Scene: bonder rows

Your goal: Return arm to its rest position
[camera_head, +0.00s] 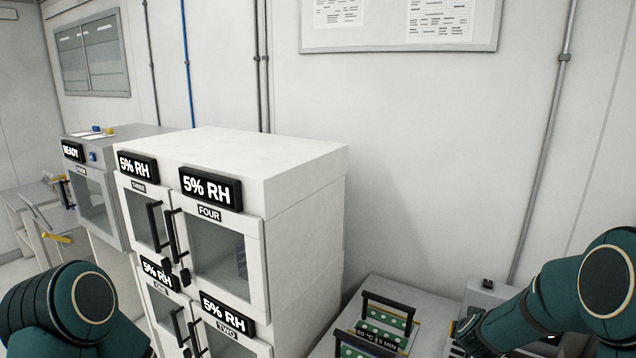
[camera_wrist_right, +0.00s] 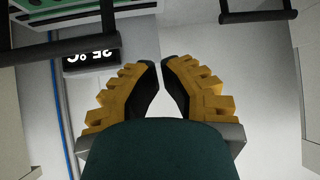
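My right arm (camera_head: 575,295), dark green with grey joint caps, reaches in from the right edge of the head view, over the bench. Its gripper does not show there. In the right wrist view my right gripper (camera_wrist_right: 160,66) has yellow ribbed fingers with black pads. Their tips lean together with only a slim gap, and nothing shows between them. My left arm (camera_head: 75,310) shows as a bent link at the lower left of the head view. Its gripper is out of view.
A white cabinet (camera_head: 300,225) with glass doors and "5% RH" displays stands left of centre. A tray rack (camera_head: 388,318) with green boards and a "60 °C 3 MIN" label sits at the bottom. A grey machine (camera_head: 90,190) marked "READY" stands further left. The back wall is bare below a notice board.

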